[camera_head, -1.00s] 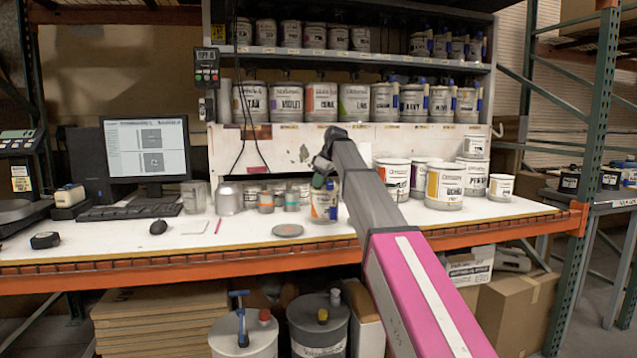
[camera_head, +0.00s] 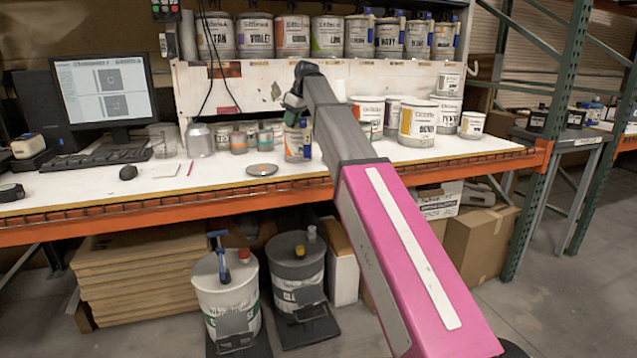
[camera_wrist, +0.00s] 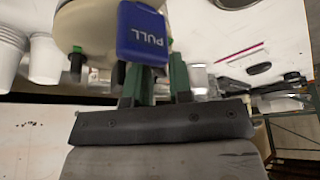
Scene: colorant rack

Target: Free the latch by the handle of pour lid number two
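A small can (camera_head: 297,143) with a blue part on its side stands on the white bench, just below my gripper (camera_head: 291,104). In the wrist view a blue handle marked PULL (camera_wrist: 143,35) sits on the side of a pale round container (camera_wrist: 90,25). My gripper's two green fingers (camera_wrist: 158,80) are apart with a gap between them. The handle is right at the fingertips and overlaps the left finger; I cannot tell whether they touch. No lid number is readable. In the head view my wrist partly hides the can's top.
Cans with blue parts (camera_head: 389,35) stand at the right of the shelf. A grey disc (camera_head: 262,170), small tins (camera_head: 238,142) and a mouse (camera_head: 128,173) lie left. Drums (camera_head: 225,295) stand under the bench.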

